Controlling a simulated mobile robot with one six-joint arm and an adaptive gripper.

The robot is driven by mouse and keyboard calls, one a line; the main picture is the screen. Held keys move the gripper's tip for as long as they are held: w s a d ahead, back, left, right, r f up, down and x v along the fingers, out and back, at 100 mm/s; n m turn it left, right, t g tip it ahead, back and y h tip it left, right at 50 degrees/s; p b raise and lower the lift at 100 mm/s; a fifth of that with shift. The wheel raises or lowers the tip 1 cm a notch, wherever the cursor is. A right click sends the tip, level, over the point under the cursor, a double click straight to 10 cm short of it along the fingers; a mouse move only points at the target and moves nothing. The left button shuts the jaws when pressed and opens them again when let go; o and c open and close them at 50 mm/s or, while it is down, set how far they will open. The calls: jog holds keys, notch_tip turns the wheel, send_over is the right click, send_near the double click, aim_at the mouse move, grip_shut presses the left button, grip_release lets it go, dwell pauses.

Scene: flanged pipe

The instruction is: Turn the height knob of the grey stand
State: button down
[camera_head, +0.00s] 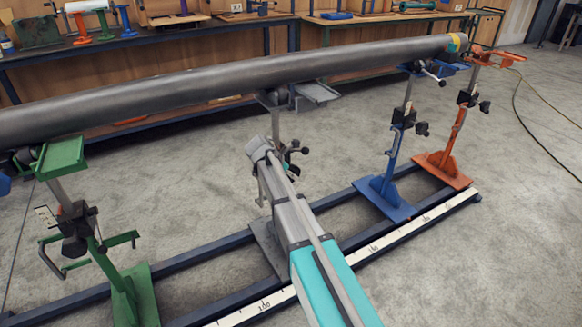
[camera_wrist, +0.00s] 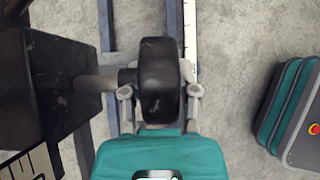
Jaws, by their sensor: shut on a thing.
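The grey stand stands under the middle of the long pipe in the head view; its base plate (camera_head: 266,243) sits on the floor rails. Its height knob (camera_wrist: 158,80) is a black, rounded knob in the centre of the wrist view, on a short grey shaft from a black clamp block (camera_wrist: 38,85). My gripper (camera_wrist: 160,92) has one finger on each side of the knob and is shut on it. The front of the knob is clear to see. In the head view my arm covers the gripper and much of the stand.
The long grey pipe (camera_head: 220,86) rests above the stands. A green stand (camera_head: 133,296) is at left; blue (camera_head: 386,196) and orange (camera_head: 443,168) stands are at right. Dark floor rails and a white scale strip (camera_head: 432,218) run beneath. Benches line the back wall.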

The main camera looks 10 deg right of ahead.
jog(key=shift+g+y+p, duration=0.6)
jog(key=shift+y+p, duration=0.45)
jog(key=shift+y, duration=0.55)
jog(key=shift+c, duration=1.8)
grip_release()
jog(key=shift+f+h+b, duration=0.15)
jog(key=shift+h+b, duration=0.15)
